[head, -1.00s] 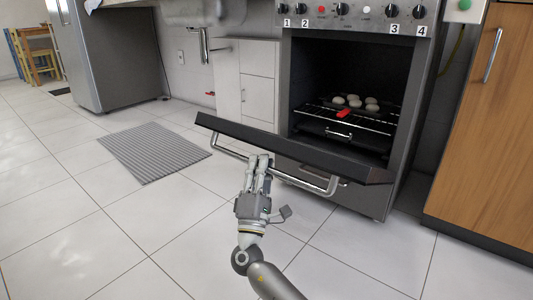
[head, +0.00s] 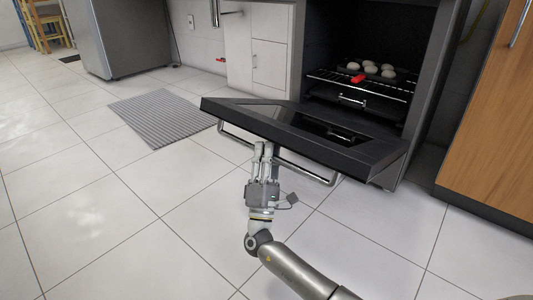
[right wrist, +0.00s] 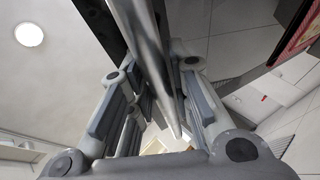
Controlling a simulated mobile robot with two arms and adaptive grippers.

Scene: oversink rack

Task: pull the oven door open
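The dark oven door (head: 310,128) is hinged down at its bottom and stands well open, sloping outward with part of its inner glass face showing. Its metal bar handle (head: 308,173) runs along the outer side. My right gripper (head: 263,150) is at the handle, left of its middle, with its fingers close together. The oven cavity (head: 375,38) is exposed, with a rack (head: 368,87) inside. My left gripper is not in view.
Several pale round pieces (head: 369,66) and a red item (head: 358,78) are on the rack. A wooden cabinet (head: 495,130) stands at the right. A grey ribbed mat (head: 160,115) lies left of the door. The tiled floor in front is clear.

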